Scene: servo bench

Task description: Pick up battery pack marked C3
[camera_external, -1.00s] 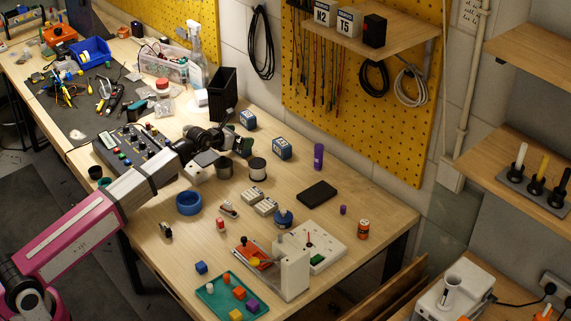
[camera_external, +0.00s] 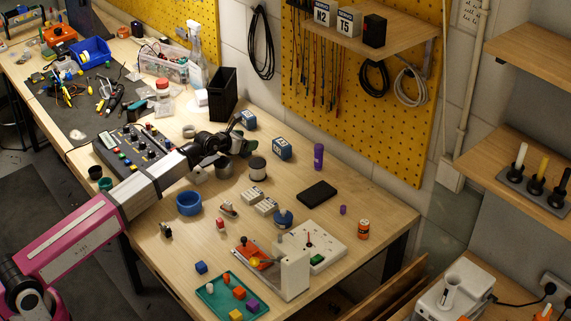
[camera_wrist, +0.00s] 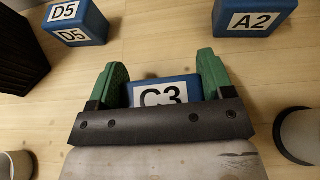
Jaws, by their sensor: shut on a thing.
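The battery pack marked C3 (camera_wrist: 165,91) is a blue block with a white label, seen in the wrist view between the two green fingers. My gripper (camera_wrist: 162,64) is shut on it, with a finger at each side. The dark palm bar covers the lower part of the label. In the external view my gripper (camera_external: 241,143) is low over the bench, and I cannot make out the C3 pack there.
Blue pack D5 (camera_wrist: 75,22) stands ahead left, and blue pack A2 (camera_wrist: 254,16) ahead right. A black bin (camera_external: 222,94) stands behind left. Bare wood lies between the packs.

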